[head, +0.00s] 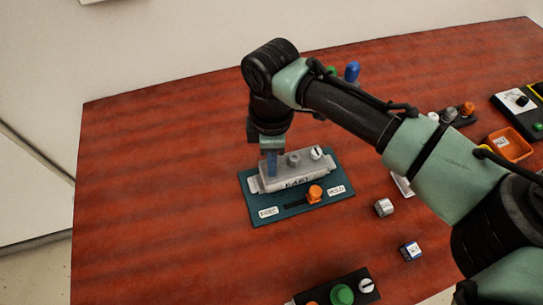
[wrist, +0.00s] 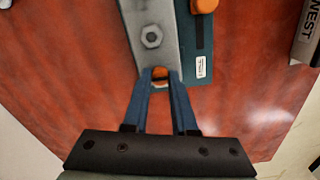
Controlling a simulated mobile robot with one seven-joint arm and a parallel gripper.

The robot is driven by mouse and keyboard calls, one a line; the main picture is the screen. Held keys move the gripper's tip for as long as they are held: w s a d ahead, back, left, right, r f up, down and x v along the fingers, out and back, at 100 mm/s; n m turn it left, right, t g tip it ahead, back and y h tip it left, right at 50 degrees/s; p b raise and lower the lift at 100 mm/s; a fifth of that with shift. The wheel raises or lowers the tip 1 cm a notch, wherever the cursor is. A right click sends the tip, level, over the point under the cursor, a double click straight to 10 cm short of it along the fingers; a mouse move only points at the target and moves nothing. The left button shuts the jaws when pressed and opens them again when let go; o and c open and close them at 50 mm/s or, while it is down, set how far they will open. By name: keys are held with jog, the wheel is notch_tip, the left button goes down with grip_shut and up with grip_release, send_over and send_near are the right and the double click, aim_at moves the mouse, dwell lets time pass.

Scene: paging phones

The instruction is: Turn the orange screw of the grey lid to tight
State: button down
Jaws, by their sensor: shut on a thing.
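The grey lid (head: 290,176) lies on a teal base plate (head: 258,206); it also shows in the wrist view (wrist: 140,20). My gripper (head: 271,163) points down at the lid's left end. In the wrist view its blue fingers (wrist: 161,78) are shut on the orange screw (wrist: 160,71) at that end. In the head view the fingers hide the orange screw. A grey hex nut (wrist: 151,36) sits in the middle of the lid. A white slotted screw (head: 316,152) is at the lid's right end. I cannot tell how far the orange screw is turned.
An orange knob (head: 314,194) stands on the plate in front of the lid, between two white labels. A small blue-and-white box (head: 410,250) and a grey nut-like piece (head: 384,207) lie to the right. An orange tray (head: 511,147) is farther right. The table's left part is clear.

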jog(key=m+p, duration=0.3)
jog(key=p, duration=0.1)
jog(key=shift+r+m, duration=0.2)
jog(key=shift+m, duration=0.2)
jog(key=m+p, duration=0.5)
jog(key=shift+s, duration=0.1)
jog(key=m+p, duration=0.4)
jog(key=shift+m, duration=0.4)
jog(key=shift+f+m+p, duration=0.15)
jog(key=shift+m+p, duration=1.4)
jog(key=shift+m, duration=0.45)
jog(key=c, duration=0.7)
grip_release()
